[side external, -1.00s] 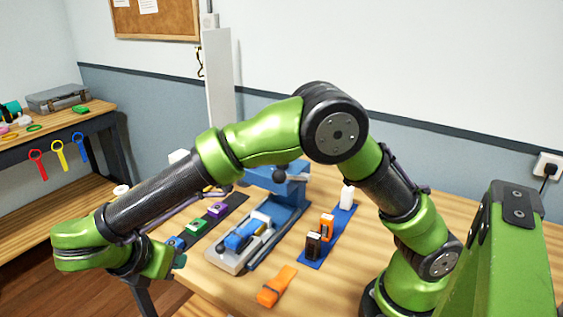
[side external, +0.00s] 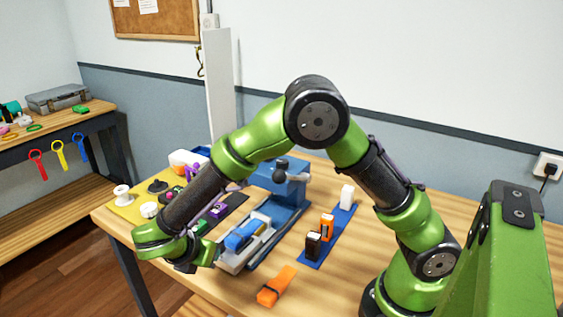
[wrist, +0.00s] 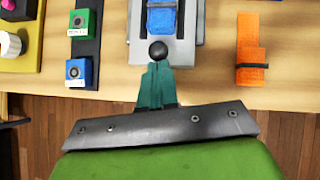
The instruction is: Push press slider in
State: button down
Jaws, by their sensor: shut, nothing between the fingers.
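The blue press (side external: 284,181) stands on the bench. Its grey slider (side external: 232,262) extends toward the bench's front edge and carries a folded blue strap (side external: 243,235). In the wrist view the grey slider (wrist: 183,50) has a black ball knob (wrist: 158,50) at its near end, with the blue strap (wrist: 162,18) beyond. My gripper (wrist: 156,66) is shut and empty; its teal fingertips are right at the near side of the knob. I cannot tell whether they touch it. In the side view my wrist hides most of the fingers and the knob.
An orange strap roll (side external: 277,286) lies right of the slider. A blue strip (side external: 318,250) with black, orange and white pieces lies farther right. Left of the slider is a dark strip with green (wrist: 82,22) and blue (wrist: 78,72) blocks. A yellow mat (side external: 128,211) holds several small parts.

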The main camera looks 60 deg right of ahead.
aim_at(245, 229)
jog(key=d, duration=1.2)
jog(key=shift+d, duration=0.15)
